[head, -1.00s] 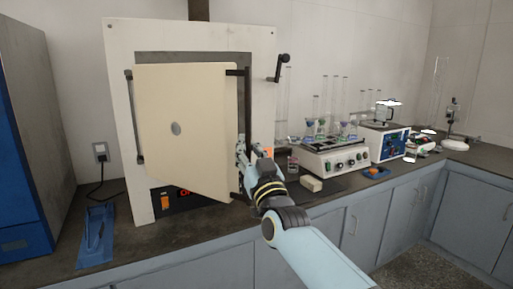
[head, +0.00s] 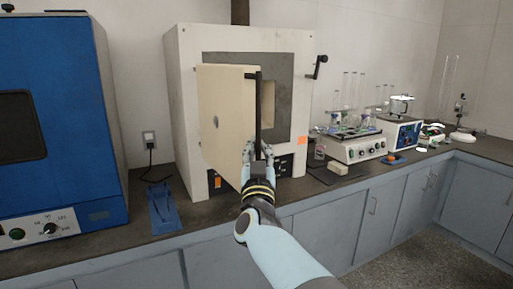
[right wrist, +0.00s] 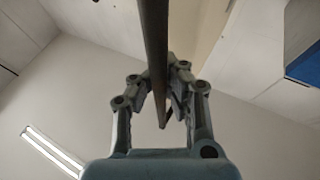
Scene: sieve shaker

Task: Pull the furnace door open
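The furnace (head: 285,40) is a white box on the bench in the head view. Its cream door (head: 220,120), hinged on the left, stands well open, and part of the opening (head: 269,105) shows behind it. The dark vertical door handle (head: 258,105) runs along the door's free edge. My right gripper (head: 258,153) is at the lower part of the handle. In the right wrist view the handle (right wrist: 153,40) passes between its fingers (right wrist: 162,90), which look closed around it. My left gripper is not in view.
A blue oven (head: 55,110) stands on the left, with a blue stand (head: 163,212) on the bench between it and the furnace. A hotplate with glassware (head: 350,145) and a small pale block (head: 338,168) are to the right. A dark latch lever (head: 320,66) is on the furnace's right side.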

